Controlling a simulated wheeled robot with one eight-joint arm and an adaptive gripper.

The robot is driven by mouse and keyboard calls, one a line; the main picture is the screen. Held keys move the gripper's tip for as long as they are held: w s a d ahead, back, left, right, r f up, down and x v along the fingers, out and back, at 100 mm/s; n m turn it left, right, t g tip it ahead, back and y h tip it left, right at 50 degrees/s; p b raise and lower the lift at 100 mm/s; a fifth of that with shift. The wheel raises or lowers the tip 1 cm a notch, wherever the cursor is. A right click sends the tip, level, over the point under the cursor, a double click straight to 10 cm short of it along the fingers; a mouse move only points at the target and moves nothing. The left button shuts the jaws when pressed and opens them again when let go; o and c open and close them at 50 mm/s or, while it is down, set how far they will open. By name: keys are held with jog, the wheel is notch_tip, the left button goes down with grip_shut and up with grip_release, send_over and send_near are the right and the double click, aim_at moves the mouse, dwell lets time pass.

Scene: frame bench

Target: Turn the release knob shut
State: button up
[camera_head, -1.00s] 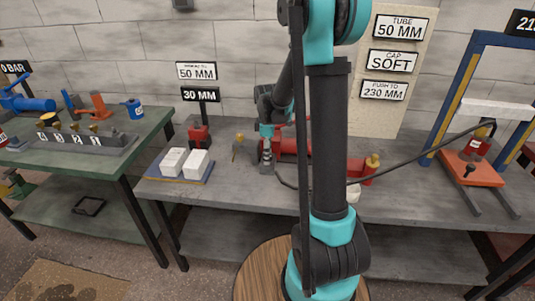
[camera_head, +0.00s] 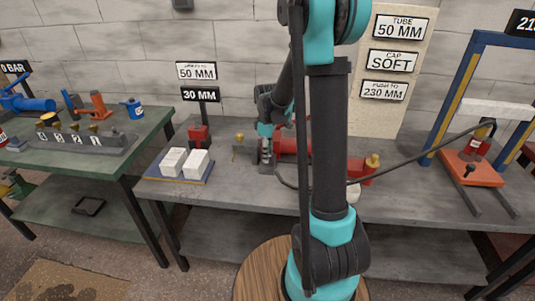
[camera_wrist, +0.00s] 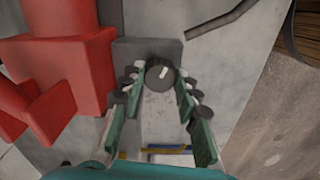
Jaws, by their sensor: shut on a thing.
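The release knob (camera_wrist: 159,74) is a dark round knob with a white pointer mark, on a grey block (camera_wrist: 150,49) in the wrist view. The mark points up and slightly right there. My gripper (camera_wrist: 160,80) is shut on the knob, one finger on each side of it. In the head view my gripper (camera_head: 265,157) points down at the left end of the red pump (camera_head: 293,144). The knob is hidden there, and my arm covers the pump's middle. The red body (camera_wrist: 62,50) fills the wrist view's upper left.
A tray with white blocks (camera_head: 196,162) lies left of my gripper, and a small brass piece (camera_head: 240,138) stands close by. A black hose (camera_head: 420,145) runs to a red jack (camera_head: 478,147) under a blue frame (camera_head: 455,90). The bench front is clear.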

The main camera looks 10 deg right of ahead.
jog(key=m, duration=1.3)
jog(key=shift+m, duration=0.4)
dwell(0.3)
jog(key=o, duration=1.2)
jog(key=shift+c, duration=0.2)
notch_tip(320, 180, up, 12)
